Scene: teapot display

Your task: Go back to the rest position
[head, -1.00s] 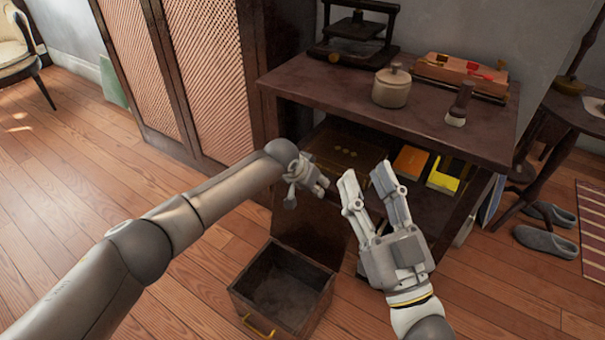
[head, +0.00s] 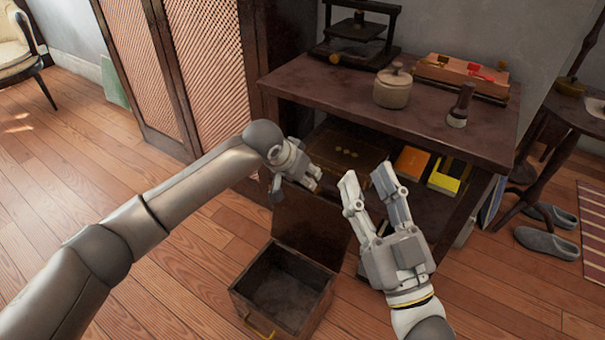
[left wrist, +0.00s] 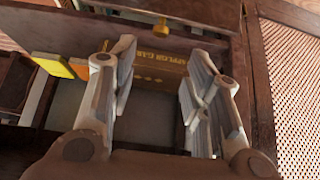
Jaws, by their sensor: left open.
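My right gripper (head: 372,195) is open and empty in the head view, its fingers pointing up in front of the cabinet (head: 415,118). My left gripper (head: 312,185) is in front of the cabinet's shelf in the head view, mostly seen from behind. In the left wrist view its fingers (left wrist: 152,95) are spread apart with nothing between them. Beyond the fingers is a dark box with gold lettering (left wrist: 160,62), which also shows on the shelf in the head view (head: 345,152).
An open drawer-like box (head: 282,283) is low in front of the cabinet. An orange book (head: 411,162) and a yellow box (head: 449,175) are on the shelf. A lidded pot (head: 393,88), a press (head: 355,35) and a brush (head: 461,105) stand on top.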

